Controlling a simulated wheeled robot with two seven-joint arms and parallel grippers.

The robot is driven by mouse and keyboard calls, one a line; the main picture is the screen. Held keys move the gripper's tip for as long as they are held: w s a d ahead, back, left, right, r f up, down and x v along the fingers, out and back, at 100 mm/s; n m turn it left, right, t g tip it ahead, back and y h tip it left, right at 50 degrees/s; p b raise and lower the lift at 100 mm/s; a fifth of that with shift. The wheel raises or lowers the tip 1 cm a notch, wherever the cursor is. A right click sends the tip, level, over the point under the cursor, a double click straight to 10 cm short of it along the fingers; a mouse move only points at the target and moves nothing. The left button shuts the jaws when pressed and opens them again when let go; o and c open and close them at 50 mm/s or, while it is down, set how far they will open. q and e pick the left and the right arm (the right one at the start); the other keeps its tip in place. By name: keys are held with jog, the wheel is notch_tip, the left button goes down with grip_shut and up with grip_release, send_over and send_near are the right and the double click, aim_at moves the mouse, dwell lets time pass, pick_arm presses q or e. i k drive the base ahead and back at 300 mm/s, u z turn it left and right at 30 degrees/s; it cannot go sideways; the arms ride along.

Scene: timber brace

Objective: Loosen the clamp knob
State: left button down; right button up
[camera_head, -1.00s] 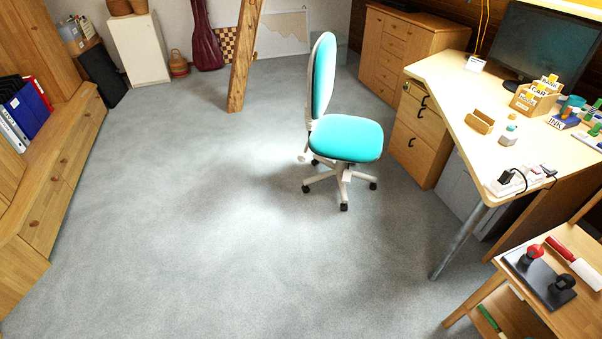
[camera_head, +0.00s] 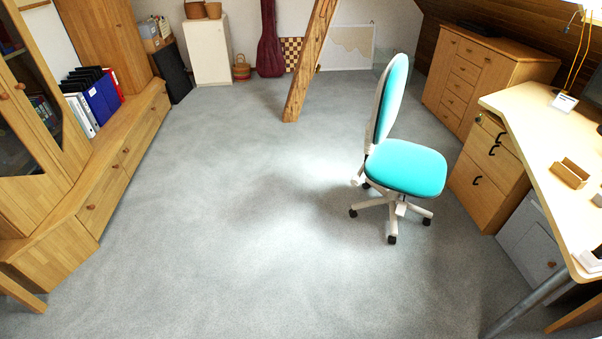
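A timber brace (camera_head: 311,62) stands slanted at the back of the room, its foot on the carpet and its top out of the picture. I cannot make out a clamp or a clamp knob in this view. Neither of my grippers shows.
A turquoise swivel chair (camera_head: 404,168) stands on the grey carpet (camera_head: 220,220) right of the middle. A desk (camera_head: 550,130) and drawer unit (camera_head: 490,165) line the right side. A wooden cabinet (camera_head: 110,180) with binders (camera_head: 92,100) lines the left. The carpet between is clear.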

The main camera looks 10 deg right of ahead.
aim_at(355, 181)
jog(key=u, duration=0.7)
jog(key=i, duration=1.7)
jog(key=z, duration=0.85)
jog(key=i, duration=0.5)
jog(key=z, duration=0.5)
